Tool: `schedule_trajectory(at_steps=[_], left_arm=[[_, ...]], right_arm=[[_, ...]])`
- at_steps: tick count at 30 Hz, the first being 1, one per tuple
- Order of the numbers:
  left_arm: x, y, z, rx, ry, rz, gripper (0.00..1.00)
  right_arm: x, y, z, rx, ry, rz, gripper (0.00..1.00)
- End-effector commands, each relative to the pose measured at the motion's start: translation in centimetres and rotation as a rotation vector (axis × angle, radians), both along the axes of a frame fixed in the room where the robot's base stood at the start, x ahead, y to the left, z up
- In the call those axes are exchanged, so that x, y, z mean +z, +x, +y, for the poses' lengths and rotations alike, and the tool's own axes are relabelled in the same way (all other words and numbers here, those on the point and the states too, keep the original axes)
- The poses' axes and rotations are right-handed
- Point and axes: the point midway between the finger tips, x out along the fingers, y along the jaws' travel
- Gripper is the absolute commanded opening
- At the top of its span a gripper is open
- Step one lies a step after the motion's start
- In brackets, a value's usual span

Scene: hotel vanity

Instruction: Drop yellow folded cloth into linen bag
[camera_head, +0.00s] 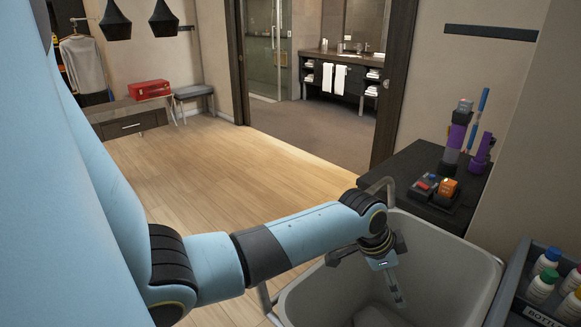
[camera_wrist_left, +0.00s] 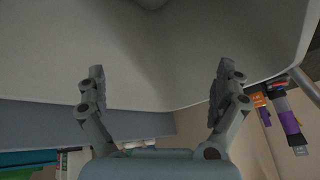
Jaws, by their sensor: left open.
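The linen bag (camera_head: 455,262) is a large, open-topped grey container on a metal frame at the lower right of the head view. My left gripper (camera_head: 365,279) reaches over its opening with the fingers pointing down. In the left wrist view the gripper (camera_wrist_left: 162,70) has its two fingers wide apart with nothing between them. The pale wall of the linen bag (camera_wrist_left: 50,50) fills most of that view. I see no yellow folded cloth in either view; part of the bag's inside is hidden by my arm and the frame's edge. My right gripper is not in view.
A dark tray of bottles (camera_head: 507,305) stands right of the bag. A dark counter (camera_head: 402,172) behind it holds purple items (camera_head: 455,138) and a small tray with an orange box (camera_head: 448,187). A bench with a red case (camera_head: 150,89) is far left. The wooden floor is clear.

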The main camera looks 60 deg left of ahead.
Motion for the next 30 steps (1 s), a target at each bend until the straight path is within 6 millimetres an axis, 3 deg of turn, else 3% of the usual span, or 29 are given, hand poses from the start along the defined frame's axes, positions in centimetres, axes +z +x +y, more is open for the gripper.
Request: schedule_trajectory(at_steps=[16,21,30], left_arm=[[8.9,-4.9,1.2,-0.002,0.003,-0.001,1.00],[10.0,-5.5,1.2,-0.001,0.001,0.001,1.00],[10.1,-5.6,1.2,0.000,0.000,0.001,1.00]], right_arm=[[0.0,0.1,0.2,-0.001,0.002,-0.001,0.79],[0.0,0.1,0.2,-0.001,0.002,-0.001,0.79],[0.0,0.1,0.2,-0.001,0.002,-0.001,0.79]])
